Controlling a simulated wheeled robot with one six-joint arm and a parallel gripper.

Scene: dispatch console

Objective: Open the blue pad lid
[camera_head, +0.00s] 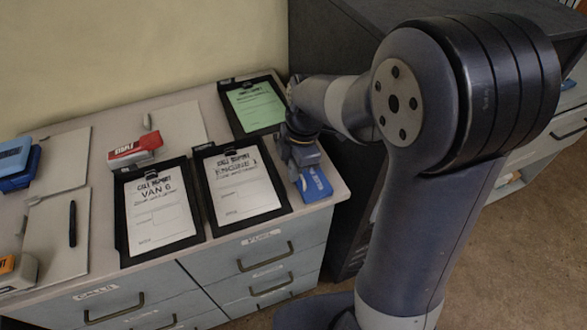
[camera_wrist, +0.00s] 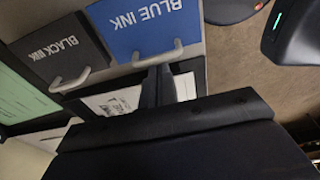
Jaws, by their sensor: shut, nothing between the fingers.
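The blue ink pad (camera_head: 315,184) lies at the right front corner of the console top. In the wrist view its blue lid (camera_wrist: 150,25) shows the words BLUE INK and a grey bar handle (camera_wrist: 158,53). The lid looks shut, lying flat. My gripper (camera_head: 294,165) is over the pad's back end in the head view and hides part of it. In the wrist view my gripper's dark fingers (camera_wrist: 156,82) are shut and empty, their tips close to the handle. I cannot tell whether they touch it.
The black ink pad (camera_wrist: 55,45), with its own handle, sits beside the blue one. Clipboards marked ENGINE 1 (camera_head: 240,190) and VAN 6 (camera_head: 158,213) lie left, and a green-sheet clipboard (camera_head: 255,106) behind. A red stamp (camera_head: 135,148) stands farther left. The console's right edge is close.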

